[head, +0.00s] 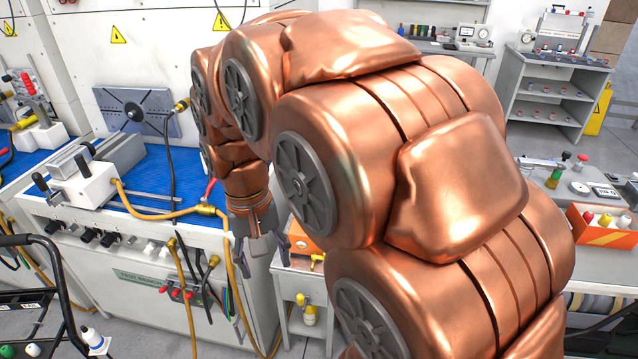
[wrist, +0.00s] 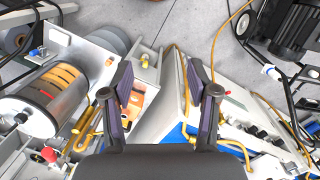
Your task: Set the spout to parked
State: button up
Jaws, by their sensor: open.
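My gripper (head: 262,246) hangs fingers down between the blue-topped test bench and a small grey cabinet (head: 292,280). Its two dark fingers stand apart with nothing between them; the gripper also shows in the wrist view (wrist: 160,88). A small yellow tap-like piece (head: 317,260), possibly the spout, sits at the cabinet's top right, apart from my gripper. In the wrist view, a small yellow piece (wrist: 145,60) shows beyond the left finger; I cannot tell if it is the same part. My arm hides much of the cabinet area, and the spout's setting cannot be read.
The test bench (head: 150,235) with hoses and knobs stands close at the left. An orange bin (head: 603,228) of bottles sits at the right. A striped drum machine (wrist: 50,95) fills the wrist view's left. Grey floor (wrist: 185,25) shows beyond the fingers.

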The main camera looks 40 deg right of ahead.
jog(key=w+d+m, duration=0.8)
jog(key=w+d, duration=1.1)
jog(key=w, duration=0.1)
jog(key=w+d+f+m, duration=0.1)
jog(key=d+f+m, duration=0.1)
jog(key=d, duration=0.4)
jog(key=w+d+f+m+t, duration=0.1)
jog(key=w+d+f+m, duration=0.1)
jog(key=d+f, duration=0.2)
jog(key=w+d+f+m, duration=0.2)
jog(key=d+f, duration=0.1)
jog(key=d, duration=0.6)
jog(key=shift+w+d+f+m+b, duration=0.15)
jog(key=shift+f+m+b, duration=0.15)
jog(key=shift+m+b, duration=0.1)
jog(key=shift+d+f, duration=0.4)
jog(key=shift+a+f+p, duration=0.1)
jog(key=shift+f+p, duration=1.2)
jog(key=shift+f, duration=2.4)
jog(key=shift+c, duration=0.3)
grip_shut()
